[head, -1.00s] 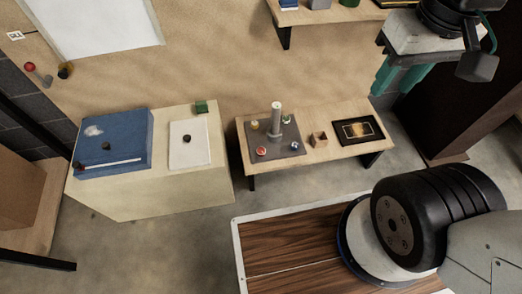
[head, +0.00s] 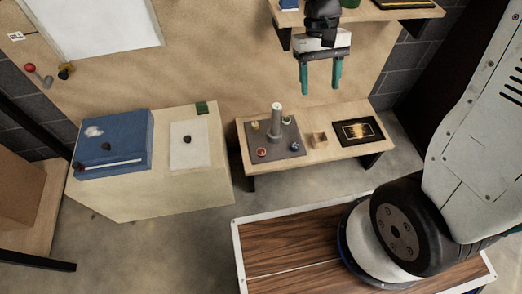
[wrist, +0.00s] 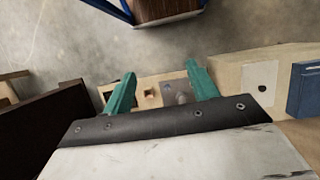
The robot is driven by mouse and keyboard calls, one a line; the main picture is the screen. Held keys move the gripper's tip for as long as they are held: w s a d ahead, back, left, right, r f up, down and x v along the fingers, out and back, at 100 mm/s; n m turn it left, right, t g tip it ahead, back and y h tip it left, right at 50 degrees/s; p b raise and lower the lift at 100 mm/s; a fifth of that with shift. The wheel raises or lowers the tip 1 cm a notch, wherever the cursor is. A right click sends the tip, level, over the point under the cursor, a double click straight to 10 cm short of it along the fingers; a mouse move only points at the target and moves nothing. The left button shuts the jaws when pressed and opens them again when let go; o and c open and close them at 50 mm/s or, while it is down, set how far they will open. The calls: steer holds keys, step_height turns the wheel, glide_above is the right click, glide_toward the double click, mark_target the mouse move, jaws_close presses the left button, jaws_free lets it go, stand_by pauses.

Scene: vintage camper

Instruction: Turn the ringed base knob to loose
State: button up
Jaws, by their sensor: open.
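A grey base plate (head: 266,137) lies on the low wooden bench, with an upright pale post (head: 276,118) near its middle. Small knobs sit near its corners: a red one (head: 262,152) at front left, a bluish one (head: 294,146) at front right, a yellowish one (head: 254,125) at back left and another (head: 286,119) at back right. I cannot tell which knob carries a ring. My gripper (head: 320,90) is open and empty, its teal fingers pointing down, above and right of the plate. In the wrist view the plate (wrist: 175,87) shows beyond the fingers.
The bench (head: 329,151) also holds a small wooden box (head: 319,140) and a black framed panel (head: 357,131). A shelf (head: 295,18) hangs behind my gripper. A cabinet to the left bears a blue case (head: 115,143) and a white sheet (head: 190,145).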

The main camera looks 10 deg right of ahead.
steer(key=w+a+f+m, duration=0.1)
steer(key=w+a+f, duration=0.1)
steer(key=w+f, duration=0.65)
steer(key=m+t, duration=0.3)
steer(key=m, duration=0.6)
glide_above(261, 151)
steer(key=f, duration=4.4)
steer(key=shift+s+f, duration=0.2)
steer(key=shift+f, duration=0.2)
steer(key=shift+w+a+m, duration=0.1)
steer(key=shift+w+m, duration=0.35)
steer(key=shift+m, duration=0.45)
steer(key=f, duration=0.7)
steer(key=shift+s+f, duration=0.2)
steer(key=shift+f, duration=0.15)
